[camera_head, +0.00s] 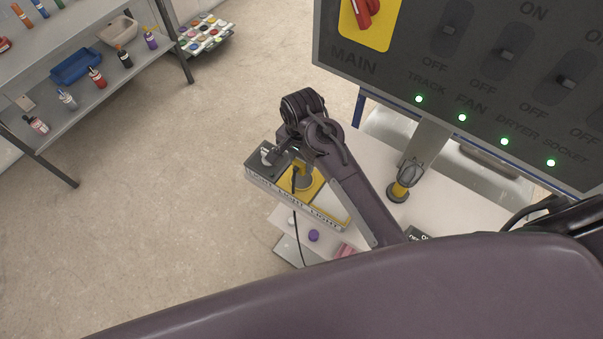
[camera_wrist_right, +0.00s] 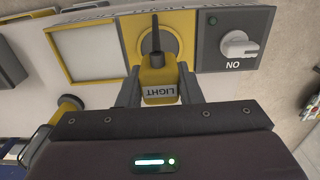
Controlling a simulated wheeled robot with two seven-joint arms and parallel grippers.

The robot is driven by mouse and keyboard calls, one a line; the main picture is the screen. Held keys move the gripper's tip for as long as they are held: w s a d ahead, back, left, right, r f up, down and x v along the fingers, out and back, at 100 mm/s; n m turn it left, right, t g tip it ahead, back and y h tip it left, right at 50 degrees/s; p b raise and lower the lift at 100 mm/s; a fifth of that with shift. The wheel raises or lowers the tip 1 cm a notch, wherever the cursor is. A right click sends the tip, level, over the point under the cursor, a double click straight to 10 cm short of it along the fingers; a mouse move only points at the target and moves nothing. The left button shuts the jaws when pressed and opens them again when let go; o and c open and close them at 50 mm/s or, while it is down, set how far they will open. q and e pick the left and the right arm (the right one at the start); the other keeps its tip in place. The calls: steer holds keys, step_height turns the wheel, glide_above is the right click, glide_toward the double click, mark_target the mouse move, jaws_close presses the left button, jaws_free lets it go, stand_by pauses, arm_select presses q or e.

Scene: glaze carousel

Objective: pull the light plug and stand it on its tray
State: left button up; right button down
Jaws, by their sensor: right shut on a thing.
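The yellow light plug (camera_wrist_right: 158,82), marked LIGHT, sits between the two fingers of my right gripper (camera_wrist_right: 159,88), which is shut on it. My right gripper (camera_head: 296,160) also shows in the head view, over the labelled box. The plug overlaps the lower part of the round yellow socket (camera_wrist_right: 172,38); I cannot tell whether it is seated. A dark cord rises from the plug. The yellow-framed tray (camera_wrist_right: 60,72) with a pale square is empty, left of the socket in the wrist view; it also shows in the head view (camera_head: 335,207). My left gripper is not in view.
A grey switch (camera_wrist_right: 238,46) marked ON adjoins the socket. A yellow-based fitting (camera_head: 398,191) stands on the bench right of my arm. The switch panel (camera_head: 480,85) with several green lamps rises above.

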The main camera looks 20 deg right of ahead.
steer(key=shift+s+d, duration=1.1)
steer(key=shift+s, duration=0.35)
steer(key=shift+s+d, duration=1.15)
steer(key=shift+s, duration=0.25)
steer(key=shift+s+d, duration=1.1)
steer(key=shift+s, duration=0.35)
steer(key=shift+f, duration=0.15)
steer(key=shift+f+b, duration=0.45)
steer(key=shift+f, duration=2.4)
steer(key=c, duration=0.9)
jaws_free()
steer(key=shift+r+b, duration=0.95)
steer(key=shift+r, duration=2.95)
